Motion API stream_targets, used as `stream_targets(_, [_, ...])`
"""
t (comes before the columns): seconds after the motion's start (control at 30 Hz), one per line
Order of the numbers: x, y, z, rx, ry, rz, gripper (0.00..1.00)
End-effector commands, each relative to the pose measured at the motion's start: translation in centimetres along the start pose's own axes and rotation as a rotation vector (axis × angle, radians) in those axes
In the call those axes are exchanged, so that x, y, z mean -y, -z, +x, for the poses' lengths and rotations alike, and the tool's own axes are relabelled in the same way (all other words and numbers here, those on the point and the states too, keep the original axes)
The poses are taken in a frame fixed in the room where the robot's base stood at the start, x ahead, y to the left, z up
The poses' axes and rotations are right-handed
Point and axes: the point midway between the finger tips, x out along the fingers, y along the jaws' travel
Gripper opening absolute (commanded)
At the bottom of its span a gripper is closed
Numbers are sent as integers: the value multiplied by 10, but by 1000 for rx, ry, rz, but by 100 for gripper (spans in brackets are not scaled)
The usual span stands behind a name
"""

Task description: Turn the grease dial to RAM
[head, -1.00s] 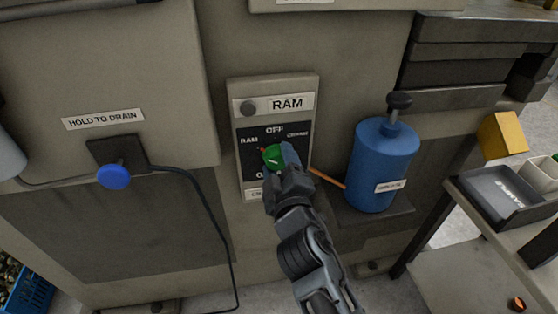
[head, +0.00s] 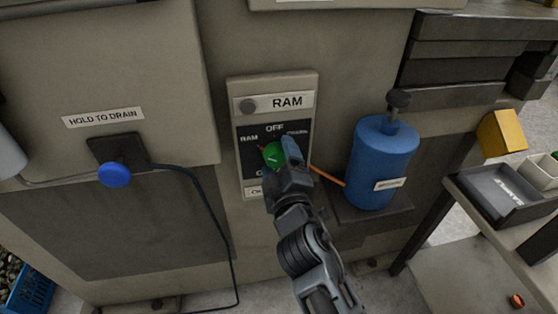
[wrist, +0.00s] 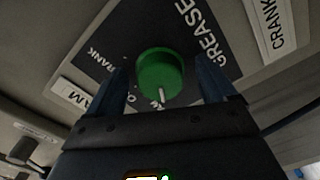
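The green round dial (head: 273,155) sits on a dark panel (head: 249,170) under a RAM plate (head: 287,102). In the head view, RAM is left of the dial, OFF above it, and the right and lower labels are partly covered. In the wrist view, the dial (wrist: 161,75) has a white mark at its lower edge, pointing between the partly hidden OFF lettering and the side where RAM lies. My gripper (wrist: 165,88) is open, one finger on each side of the dial, with visible gaps. In the head view, my gripper (head: 283,160) covers the dial's lower right.
A blue canister (head: 382,160) stands on a ledge right of the panel, with an orange rod (head: 327,177) between. A blue knob (head: 114,174) with a cable is at left. A dark tray (head: 495,190) and a white bin (head: 541,172) stand on the right bench.

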Motion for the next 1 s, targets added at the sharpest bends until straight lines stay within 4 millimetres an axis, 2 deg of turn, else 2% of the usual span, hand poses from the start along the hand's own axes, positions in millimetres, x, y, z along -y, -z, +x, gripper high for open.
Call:
stream_targets(0.33, [0,0,-6,0,0,1,86])
stream_targets(0.73, [1,-1,-64,1,1,1,86])
stream_targets(1.0, [0,0,-78,0,0,0,86])
